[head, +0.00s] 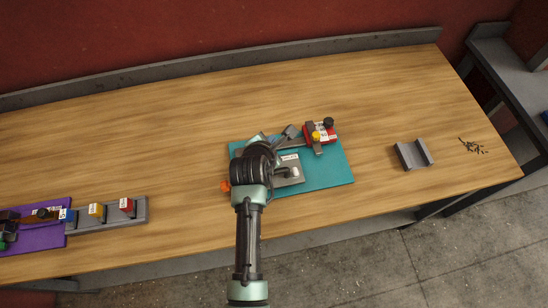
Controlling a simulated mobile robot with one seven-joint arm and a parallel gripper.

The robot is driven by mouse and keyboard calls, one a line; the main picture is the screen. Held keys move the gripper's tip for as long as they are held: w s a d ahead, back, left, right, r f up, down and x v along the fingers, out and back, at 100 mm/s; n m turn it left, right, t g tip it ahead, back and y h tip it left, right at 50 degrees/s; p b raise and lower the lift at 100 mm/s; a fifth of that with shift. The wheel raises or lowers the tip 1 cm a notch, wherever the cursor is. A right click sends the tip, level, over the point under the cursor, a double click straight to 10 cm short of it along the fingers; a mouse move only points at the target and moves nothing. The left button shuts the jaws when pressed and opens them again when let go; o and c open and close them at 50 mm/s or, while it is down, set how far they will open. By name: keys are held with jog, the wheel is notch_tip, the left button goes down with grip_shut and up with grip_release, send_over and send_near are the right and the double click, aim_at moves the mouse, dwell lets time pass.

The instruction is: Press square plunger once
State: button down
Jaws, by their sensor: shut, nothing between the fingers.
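A teal mat (335,178) lies on the wooden table and carries the task's devices. A grey plate (293,181) with a white label and a small light block (293,172) lies on it, partly covered by my arm. A red block (320,132) with a yellow knob, a black knob and white labels stands at the mat's far edge. I cannot tell which part is the square plunger. My wrist (257,163) is over the left part of the mat. My gripper is shut and empty, mostly hidden by the wrist; contact cannot be made out.
An orange part (225,186) sits at the mat's left edge. A grey channel-shaped holder (413,154) and small dark pieces (473,146) lie right. A grey rack (112,214) with coloured blocks and a purple mat (38,238) are left. The table's middle back is clear.

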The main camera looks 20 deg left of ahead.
notch_tip(320, 180, down, 8)
jog(key=b, duration=0.8)
jog(key=shift+f, duration=0.4)
dwell(1.4)
jog(key=shift+f+b, duration=0.3)
jog(key=shift+f, duration=0.1)
jog(key=shift+f, duration=0.45)
dwell(0.5)
dwell(0.3)
jog(key=shift+r+p, duration=0.7)
jog(key=shift+r, duration=0.15)
jog(key=shift+r, duration=0.1)
